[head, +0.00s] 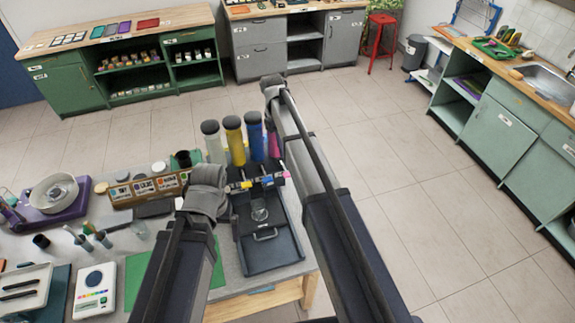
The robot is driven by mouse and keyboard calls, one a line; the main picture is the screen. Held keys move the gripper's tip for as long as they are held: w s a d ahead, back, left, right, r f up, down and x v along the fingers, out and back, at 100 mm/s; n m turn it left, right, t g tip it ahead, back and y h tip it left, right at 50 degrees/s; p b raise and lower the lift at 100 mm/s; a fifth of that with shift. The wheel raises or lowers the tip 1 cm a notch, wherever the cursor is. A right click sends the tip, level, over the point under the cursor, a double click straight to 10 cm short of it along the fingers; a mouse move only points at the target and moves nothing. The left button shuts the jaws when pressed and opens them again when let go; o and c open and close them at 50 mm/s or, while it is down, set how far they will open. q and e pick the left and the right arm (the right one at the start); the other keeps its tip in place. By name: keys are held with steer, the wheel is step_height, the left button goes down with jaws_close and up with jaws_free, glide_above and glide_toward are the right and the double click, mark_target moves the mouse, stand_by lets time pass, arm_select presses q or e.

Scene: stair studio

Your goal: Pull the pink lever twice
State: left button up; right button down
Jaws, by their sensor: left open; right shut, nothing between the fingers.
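A dispenser with several upright black-capped cylinders stands on the near table. Its clear, yellow and blue cylinders (255,136) show, and a pink cylinder (273,143) is mostly hidden behind my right arm. A row of small levers sits below the cylinders. The pink lever (284,174) shows at the right end, close beside my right arm. A clear glass (259,210) stands on the dark tray (275,258) under the levers. My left arm reaches up at the tray's left side. I make out no fingertips of either gripper; the arms' own links hide that region.
A brown box of small packs (147,189), a purple device (50,203), a white device (94,291) and a green mat (140,270) crowd the table's left side. Open floor (400,190) lies to the right. Cabinets line the back and right, with a red stool (381,40).

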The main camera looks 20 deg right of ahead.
mark_target(287, 173)
steer(key=shift+f, duration=0.1)
stand_by(0.3)
steer(key=b+x, duration=0.6)
steer(key=shift+s+f+b, duration=0.25)
steer(key=shift+f+b, duration=0.05)
steer(key=shift+b, duration=0.1)
steer(key=shift+f, duration=0.1)
